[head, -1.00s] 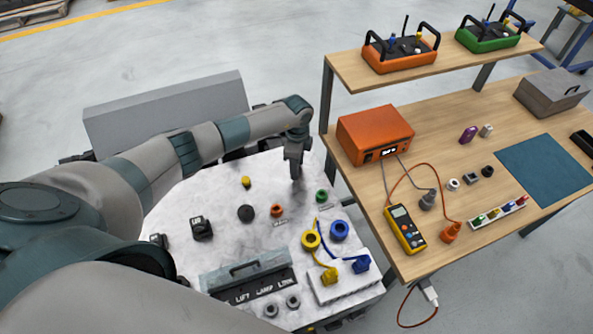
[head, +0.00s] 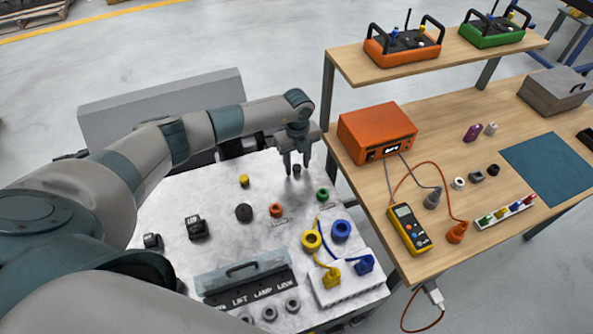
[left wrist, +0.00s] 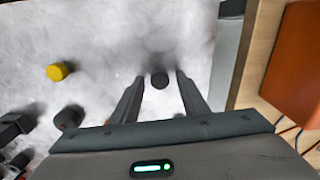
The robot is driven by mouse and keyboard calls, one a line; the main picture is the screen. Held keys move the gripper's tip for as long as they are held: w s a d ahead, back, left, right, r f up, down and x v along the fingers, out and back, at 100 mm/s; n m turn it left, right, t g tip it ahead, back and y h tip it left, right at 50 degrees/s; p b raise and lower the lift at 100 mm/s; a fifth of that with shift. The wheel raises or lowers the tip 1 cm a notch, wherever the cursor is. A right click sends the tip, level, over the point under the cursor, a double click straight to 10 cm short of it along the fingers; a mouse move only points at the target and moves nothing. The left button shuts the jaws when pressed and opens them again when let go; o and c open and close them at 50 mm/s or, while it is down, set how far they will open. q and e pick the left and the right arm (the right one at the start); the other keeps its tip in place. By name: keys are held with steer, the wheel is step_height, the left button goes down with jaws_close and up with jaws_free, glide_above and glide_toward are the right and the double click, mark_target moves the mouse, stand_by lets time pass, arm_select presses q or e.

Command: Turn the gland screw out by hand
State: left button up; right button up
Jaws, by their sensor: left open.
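A small dark round piece, which looks like the gland screw (head: 296,169), stands on the far right part of the white speckled deck (head: 170,225). My left gripper (head: 297,164) points down over it with its two fingers apart. In the left wrist view the dark piece (left wrist: 160,81) shows between the open fingers (left wrist: 160,74), with a gap on each side. Its thread and whatever it sits in cannot be made out. My right gripper is out of the picture.
Yellow (head: 244,181), black (head: 243,212), orange (head: 276,210) and green (head: 322,195) fittings stand nearby on the deck. A wooden bench (head: 375,215) with an orange box (head: 377,133) borders the deck on the right. A grey handled cover (head: 240,275) lies in front.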

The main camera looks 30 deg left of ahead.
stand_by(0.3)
arm_select(q)
steer(key=shift+f+m+b, duration=0.1)
steer(key=shift+m+b, duration=0.35)
steer(key=shift+m, duration=0.35)
steer(key=m+b, duration=0.4)
steer(key=m, duration=0.2)
steer(key=shift+f+m, duration=0.15)
steer(key=shift+m, duration=0.25)
steer(key=shift+r+m+b, duration=0.2)
steer(key=shift+m+b, duration=0.3)
steer(key=shift+m, duration=0.3)
steer(key=shift+r, duration=0.1)
steer(key=shift+c, duration=0.3)
